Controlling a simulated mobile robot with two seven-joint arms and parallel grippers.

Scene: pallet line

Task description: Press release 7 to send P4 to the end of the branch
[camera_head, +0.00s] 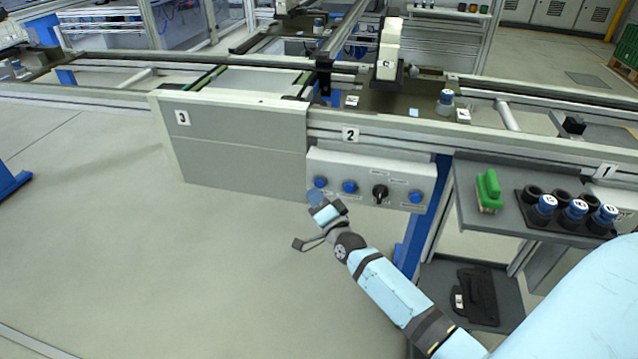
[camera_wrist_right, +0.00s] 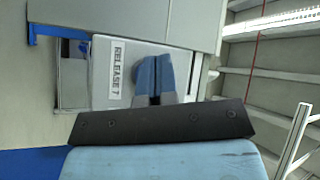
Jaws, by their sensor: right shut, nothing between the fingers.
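My right gripper (camera_head: 315,198) is shut and empty, just below the leftmost blue button (camera_head: 320,182) of the control box (camera_head: 333,165). In the right wrist view its blue fingertips (camera_wrist_right: 154,75) are pressed together in front of the box face. A label reading RELEASE 7 (camera_wrist_right: 117,70) is right beside the fingers. The button there is hidden behind them, and I cannot tell whether they touch it. Another blue button (camera_head: 349,186), a black selector knob (camera_head: 380,193) and a third blue button (camera_head: 415,197) sit further right. I cannot read P4 on any pallet. My left gripper is not in view.
The conveyor frame (camera_head: 480,135) runs behind the box, with a grey panel marked 3 (camera_head: 235,145) to the left. The floor left of my arm is clear.

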